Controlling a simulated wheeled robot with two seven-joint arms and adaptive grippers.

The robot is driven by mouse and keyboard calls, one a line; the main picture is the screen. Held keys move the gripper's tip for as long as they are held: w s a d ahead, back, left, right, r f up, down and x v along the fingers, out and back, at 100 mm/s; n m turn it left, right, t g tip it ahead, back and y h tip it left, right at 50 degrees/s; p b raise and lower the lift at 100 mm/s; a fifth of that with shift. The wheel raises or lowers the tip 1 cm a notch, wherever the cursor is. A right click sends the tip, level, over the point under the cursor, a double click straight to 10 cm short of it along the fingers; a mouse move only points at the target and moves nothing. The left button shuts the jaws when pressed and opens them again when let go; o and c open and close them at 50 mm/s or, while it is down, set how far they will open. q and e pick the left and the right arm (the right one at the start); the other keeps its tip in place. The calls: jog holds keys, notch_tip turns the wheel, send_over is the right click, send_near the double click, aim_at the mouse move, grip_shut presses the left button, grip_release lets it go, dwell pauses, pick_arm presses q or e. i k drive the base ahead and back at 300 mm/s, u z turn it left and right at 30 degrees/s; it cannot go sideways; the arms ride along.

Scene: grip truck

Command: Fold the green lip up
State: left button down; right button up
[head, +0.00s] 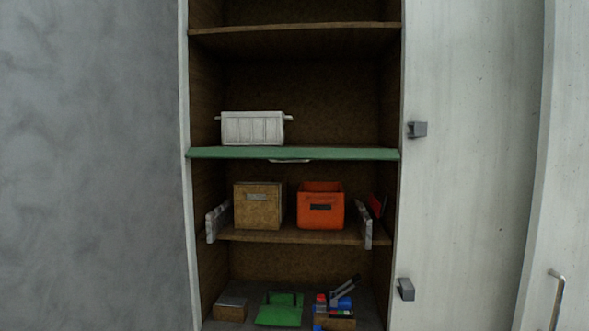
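The green lip (345,154) is a flat green strip across the front of the middle shelf, spanning the cabinet opening. It lies about level, and a small pale handle (290,161) sits under its middle. A white ribbed box (252,129) with side handles stands just behind and above it on the left. Neither of my grippers is in view.
The shelf below holds a tan box (258,206), an orange box (321,207) and pale brackets at both sides. The bottom holds a green item (280,311) and a small crate of coloured things (336,323). Grey handles (417,130) jut out on the right.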

aim_at(279, 155)
jog(key=u, duration=0.6)
jog(key=i, duration=0.6)
jog(key=u, duration=0.55)
jog(key=i, duration=0.7)
jog(key=z, duration=0.35)
